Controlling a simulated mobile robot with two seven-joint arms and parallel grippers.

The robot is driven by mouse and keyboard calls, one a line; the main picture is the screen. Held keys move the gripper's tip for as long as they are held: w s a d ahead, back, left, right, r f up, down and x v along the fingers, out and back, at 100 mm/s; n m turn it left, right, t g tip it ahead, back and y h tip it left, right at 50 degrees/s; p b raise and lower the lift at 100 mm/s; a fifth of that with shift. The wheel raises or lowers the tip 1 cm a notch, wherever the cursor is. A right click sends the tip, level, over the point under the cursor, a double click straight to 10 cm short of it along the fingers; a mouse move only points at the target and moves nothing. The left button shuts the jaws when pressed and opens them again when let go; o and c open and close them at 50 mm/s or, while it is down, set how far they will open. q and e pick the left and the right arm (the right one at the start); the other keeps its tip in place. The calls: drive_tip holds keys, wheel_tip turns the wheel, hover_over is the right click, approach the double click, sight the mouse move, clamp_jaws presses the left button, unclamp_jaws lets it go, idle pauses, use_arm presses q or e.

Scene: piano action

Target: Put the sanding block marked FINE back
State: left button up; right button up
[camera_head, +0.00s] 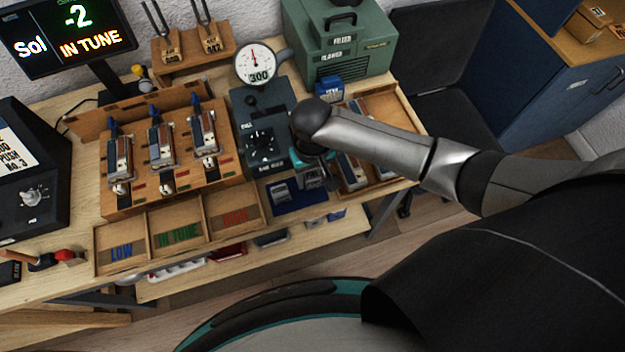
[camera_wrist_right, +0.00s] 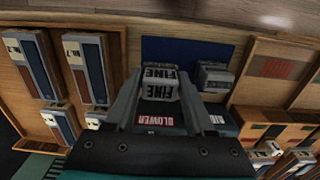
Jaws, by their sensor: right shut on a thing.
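The sanding block marked FINE (camera_wrist_right: 158,84) is a small grey block with white faces and dark lettering. My right gripper (camera_wrist_right: 163,95) is shut on it, a finger on each side. In the head view, my right gripper (camera_head: 318,172) is over the right part of a dark blue mat (camera_head: 298,206), with the held block (camera_head: 313,179) partly hidden by it. A second grey block (camera_head: 281,191) sits on the mat to its left, and it also shows in the wrist view (camera_wrist_right: 214,76). I cannot tell whether the FINE block touches the mat. My left gripper is not in view.
A wooden tray with long numbered parts (camera_head: 350,168) lies right of the mat. A dark control box (camera_head: 262,145) stands behind it. Wooden bins marked LOW and IN TUNE (camera_head: 176,235) are to the left. A green machine (camera_head: 340,45) stands at the back.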

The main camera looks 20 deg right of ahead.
sight(312, 175)
drive_tip(key=shift+f, duration=1.25)
drive_tip(key=shift+f, duration=0.2)
drive_tip(key=o, duration=1.2)
drive_tip(key=shift+r, duration=0.1)
wheel_tip(312, 175, up, 12)
drive_tip(key=shift+r+p, duration=0.15)
drive_tip(key=shift+p, duration=0.95)
